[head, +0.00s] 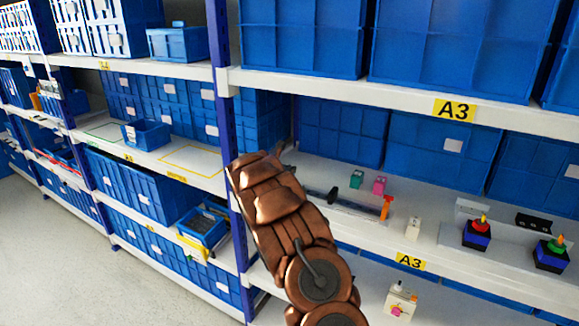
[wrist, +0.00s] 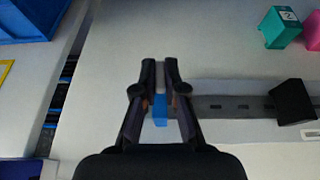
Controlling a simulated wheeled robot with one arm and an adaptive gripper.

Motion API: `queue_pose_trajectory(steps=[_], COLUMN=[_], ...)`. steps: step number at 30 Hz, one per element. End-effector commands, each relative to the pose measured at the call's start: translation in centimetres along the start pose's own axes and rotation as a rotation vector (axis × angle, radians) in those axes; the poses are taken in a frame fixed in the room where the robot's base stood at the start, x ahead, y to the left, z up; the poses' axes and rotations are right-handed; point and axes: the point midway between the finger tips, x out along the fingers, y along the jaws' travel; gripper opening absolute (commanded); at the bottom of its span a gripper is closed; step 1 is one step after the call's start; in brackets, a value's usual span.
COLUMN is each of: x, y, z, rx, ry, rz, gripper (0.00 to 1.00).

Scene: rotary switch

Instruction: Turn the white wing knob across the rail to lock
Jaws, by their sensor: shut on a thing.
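In the wrist view my gripper (wrist: 160,70) is over the left end of a dark slotted rail (wrist: 232,107). Its two fingers are close together, with a narrow pale strip between the tips that appears to be the white wing knob (wrist: 160,80). The knob is mostly hidden by the fingers, so its angle to the rail cannot be told. A blue block (wrist: 160,110) shows between the fingers, on the rail's left end. In the head view my brown arm covers the knob and most of the gripper.
A black block (wrist: 292,102) sits farther right on the rail. Teal (wrist: 283,27) and pink (wrist: 313,30) blocks stand behind it. In the head view an orange lever (head: 386,207), a white switch (head: 413,228) and blue bins (head: 341,132) share the shelf. A blue upright (head: 222,80) is left.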

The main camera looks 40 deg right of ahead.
Motion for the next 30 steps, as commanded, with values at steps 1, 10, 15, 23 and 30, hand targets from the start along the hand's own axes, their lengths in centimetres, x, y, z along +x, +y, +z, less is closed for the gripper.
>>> queue_pose_trajectory(steps=[1,10,15,23,30], x=[-0.02,0.07,0.07,0.06,0.04], y=[0.02,-0.04,-0.07,-0.06,0.01], z=[0.22,0.18,0.20,0.21,0.12], rx=[0.006,0.023,0.024,0.024,0.023], ry=[-0.002,-0.002,-0.003,-0.003,-0.002], rz=[-0.014,-0.052,-0.055,-0.054,-0.053], gripper=[0.00,0.00,0.00,0.16,0.35])
